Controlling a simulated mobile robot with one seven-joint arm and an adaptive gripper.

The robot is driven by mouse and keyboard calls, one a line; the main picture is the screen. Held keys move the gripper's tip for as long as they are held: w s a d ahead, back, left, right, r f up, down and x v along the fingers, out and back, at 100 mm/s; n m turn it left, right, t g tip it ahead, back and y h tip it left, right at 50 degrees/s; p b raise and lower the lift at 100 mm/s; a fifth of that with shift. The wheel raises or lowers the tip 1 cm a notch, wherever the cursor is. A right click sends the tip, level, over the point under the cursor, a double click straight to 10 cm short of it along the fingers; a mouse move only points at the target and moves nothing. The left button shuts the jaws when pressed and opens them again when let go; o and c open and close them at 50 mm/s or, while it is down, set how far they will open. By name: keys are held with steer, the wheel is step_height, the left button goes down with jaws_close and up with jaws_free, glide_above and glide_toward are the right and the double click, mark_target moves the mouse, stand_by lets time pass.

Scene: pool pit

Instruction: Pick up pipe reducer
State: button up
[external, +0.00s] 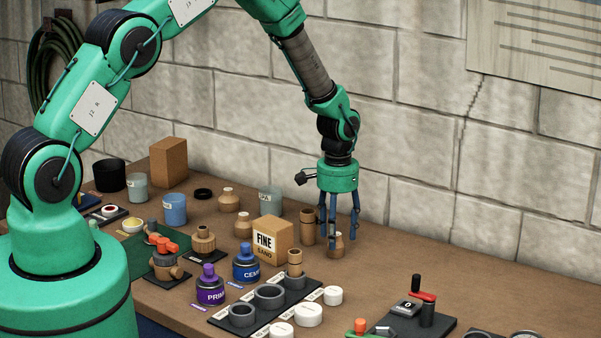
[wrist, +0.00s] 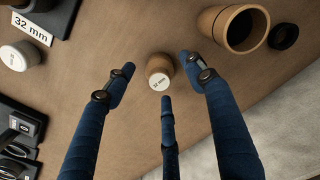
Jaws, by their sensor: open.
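A small tan fitting that looks like a pipe reducer (external: 336,250) stands on the brown bench. In the wrist view my gripper (wrist: 159,76) is open, with visible gaps between the fingers and the fitting. In the external view the fingers partly hide the fitting's top.
A dark tray (external: 242,316) with grey rings lies in front. Similar tan fittings (external: 228,200) stand farther left.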

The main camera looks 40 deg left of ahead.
mark_target(339, 252)
steer(key=shift+f, duration=1.35)
steer(key=shift+c, duration=0.5)
steer(key=c, duration=1.2)
